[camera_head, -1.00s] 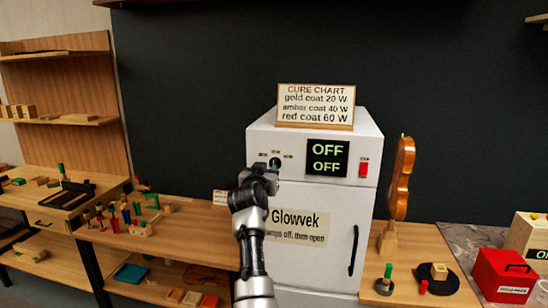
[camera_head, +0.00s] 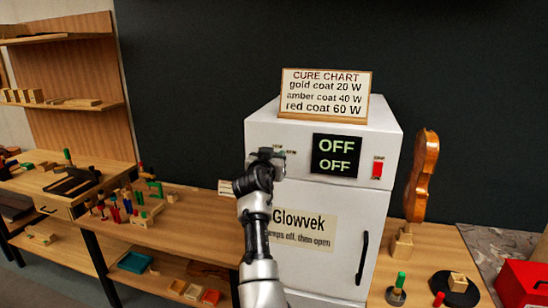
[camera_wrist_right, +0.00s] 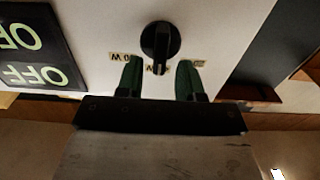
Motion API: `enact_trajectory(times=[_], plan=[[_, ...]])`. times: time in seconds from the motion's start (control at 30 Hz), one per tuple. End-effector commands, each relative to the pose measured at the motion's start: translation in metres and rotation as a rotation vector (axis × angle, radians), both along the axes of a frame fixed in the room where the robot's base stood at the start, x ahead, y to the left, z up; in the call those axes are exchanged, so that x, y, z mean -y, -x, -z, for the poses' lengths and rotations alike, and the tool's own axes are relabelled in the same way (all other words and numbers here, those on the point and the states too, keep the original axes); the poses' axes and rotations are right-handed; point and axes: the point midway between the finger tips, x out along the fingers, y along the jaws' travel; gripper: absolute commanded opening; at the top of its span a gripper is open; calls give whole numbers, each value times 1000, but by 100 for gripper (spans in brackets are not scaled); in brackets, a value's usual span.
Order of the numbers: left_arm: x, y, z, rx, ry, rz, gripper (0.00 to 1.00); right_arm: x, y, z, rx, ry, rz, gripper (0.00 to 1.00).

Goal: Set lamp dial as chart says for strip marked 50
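The black lamp dial (camera_wrist_right: 160,42) is on the white cabinet's front. Its lower end lies near a middle label, mostly hidden; side labels are too small to read fully. My right gripper (camera_wrist_right: 159,76) is open, its green fingers on either side of the dial's lower end, with gaps visible. In the head view my right gripper (camera_head: 266,156) covers most of the dial. The cure chart (camera_head: 325,94) reads gold coat 20 W, amber coat 40 W, red coat 60 W. I cannot make out a strip marked 50. My left gripper is not in view.
The cabinet's display (camera_head: 336,156) reads OFF twice, beside a red switch (camera_head: 378,168). A violin body (camera_head: 422,178) stands right of the cabinet. Pegs and small blocks crowd the bench (camera_head: 195,230) at left. A red box (camera_head: 520,285) is at right.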

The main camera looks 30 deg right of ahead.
Motion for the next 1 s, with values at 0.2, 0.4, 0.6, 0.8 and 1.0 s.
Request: enact_trajectory(times=[0.2, 0.4, 0.6, 0.8, 1.0], plan=[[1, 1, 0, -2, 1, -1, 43, 0, 0, 0, 0, 0, 0, 3], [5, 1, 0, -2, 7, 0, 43, 0, 0, 0, -2, 1, 0, 0], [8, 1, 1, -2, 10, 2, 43, 0, 0, 0, -31, 27, 1, 0], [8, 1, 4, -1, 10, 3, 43, -1, -2, 1, -112, 97, 1, 0], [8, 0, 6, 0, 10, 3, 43, -3, -5, 2, -243, 209, 1, 0]])
